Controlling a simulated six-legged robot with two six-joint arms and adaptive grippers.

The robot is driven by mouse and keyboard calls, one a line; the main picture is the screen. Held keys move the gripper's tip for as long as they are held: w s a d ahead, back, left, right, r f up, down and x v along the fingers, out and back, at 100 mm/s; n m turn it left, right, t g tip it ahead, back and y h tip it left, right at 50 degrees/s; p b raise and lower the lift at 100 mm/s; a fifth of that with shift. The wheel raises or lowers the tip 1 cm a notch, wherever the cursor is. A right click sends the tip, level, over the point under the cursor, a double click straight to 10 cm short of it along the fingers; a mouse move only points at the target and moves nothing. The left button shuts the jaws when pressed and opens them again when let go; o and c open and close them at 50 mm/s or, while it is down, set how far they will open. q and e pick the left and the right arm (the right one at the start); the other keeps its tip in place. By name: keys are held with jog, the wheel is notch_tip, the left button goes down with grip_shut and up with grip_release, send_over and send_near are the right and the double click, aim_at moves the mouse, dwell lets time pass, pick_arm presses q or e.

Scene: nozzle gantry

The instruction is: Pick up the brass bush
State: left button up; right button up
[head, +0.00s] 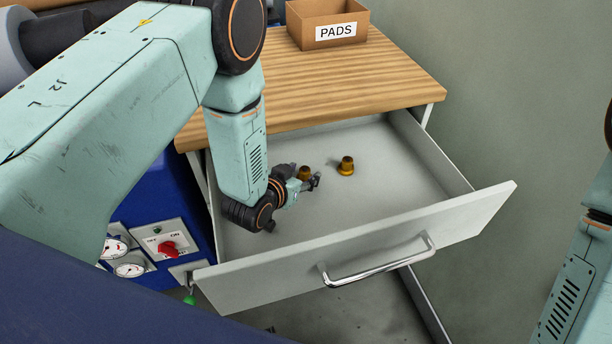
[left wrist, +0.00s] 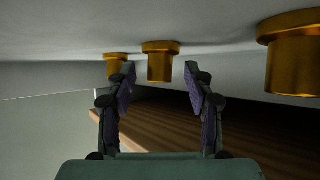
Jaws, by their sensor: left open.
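Brass bushes, flanged and gold-brown, stand on the floor of the open drawer. In the head view one bush (head: 346,166) stands clear, and another (head: 304,172) shows partly behind my left gripper (head: 312,182). The left wrist view is upside down and shows three: a middle bush (left wrist: 160,64), one (left wrist: 115,58) partly behind the left finger, and a larger-looking, nearer one (left wrist: 293,60) at the right. My left gripper (left wrist: 160,82) is open and empty, low in the drawer. The middle bush appears in the gap between its fingertips, seemingly beyond them. My right gripper is out of view.
The grey drawer (head: 420,185) is pulled out under a wooden top (head: 390,85), its front panel and handle (head: 380,268) nearest. A cardboard PADS box (head: 300,30) stands on top. A blue panel with a red switch (head: 168,247) is at left. The drawer's right side is bare.

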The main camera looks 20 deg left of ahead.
pick_arm(q)
jog(key=shift+w+a+f, duration=0.1)
jog(key=shift+w+f, duration=0.05)
jog(key=shift+w, duration=0.1)
jog(key=shift+s+r, duration=0.2)
jog(key=shift+w+f, duration=0.2)
jog(key=shift+w, duration=0.05)
jog(key=c, duration=0.4)
jog(key=shift+s+r, duration=0.2)
jog(key=c, duration=0.5)
jog(key=shift+w+f, duration=0.1)
jog(key=shift+w, duration=0.1)
grip_shut()
